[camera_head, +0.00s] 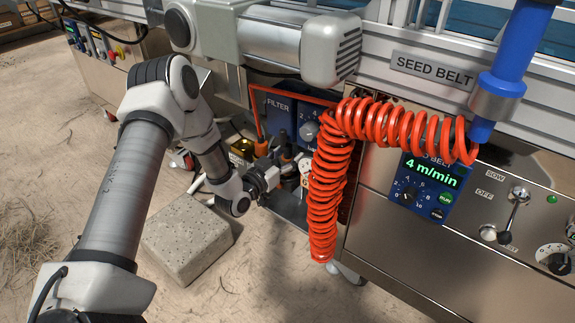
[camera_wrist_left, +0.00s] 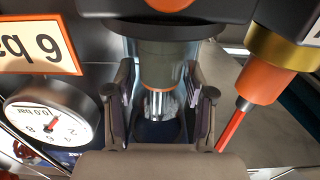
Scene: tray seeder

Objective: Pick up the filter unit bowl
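The filter unit (camera_head: 292,158) is in the recess under the FILTER panel in the head view, partly hidden by my left gripper and the red coil. In the left wrist view the filter bowl (camera_wrist_left: 165,72) is a grey-olive cup under a dark collar, with shiny metal rods showing near its end. My left gripper (camera_head: 268,180) reaches into the recess. In the left wrist view my left gripper (camera_wrist_left: 160,110) is open, with one finger on each side of the bowl. Narrow gaps seem to remain; contact is hard to tell. My right gripper is not in view.
A pressure gauge (camera_wrist_left: 52,118) and a 6 bar label (camera_wrist_left: 40,46) are close beside the left finger. An orange-and-brass fitting (camera_wrist_left: 268,78) is at the right. A red coiled hose (camera_head: 328,190) hangs beside the recess. A stone block (camera_head: 187,243) lies on the floor.

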